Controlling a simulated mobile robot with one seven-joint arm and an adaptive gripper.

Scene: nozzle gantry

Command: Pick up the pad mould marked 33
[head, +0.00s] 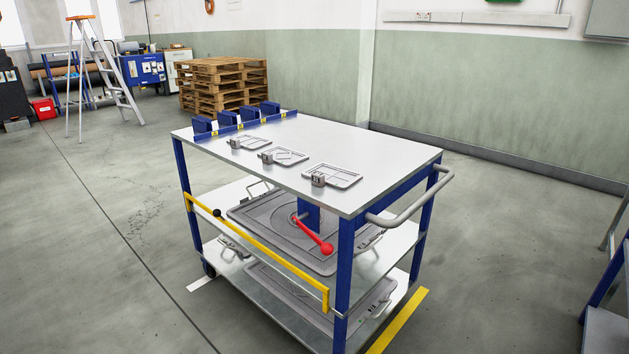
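Three flat grey pad moulds lie in a slanting row on the white top of a blue-framed trolley (390,160). The nearest mould (345,178) is at the right, the middle mould (292,156) is behind it to the left, and the farthest mould (252,142) is nearest the blue blocks. Each has a raised pattern and a small grey block with a tag at its left end. The numbers are too small to read, so I cannot tell which is marked 33. My gripper is not in view.
Several blue blocks (225,118) stand along a rail at the trolley's left edge. A large grey plate (262,222) with a red-knobbed lever (326,247) is on the middle shelf. A yellow bar (255,250) and grey handle (415,208) edge the trolley. The surrounding floor is mostly clear.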

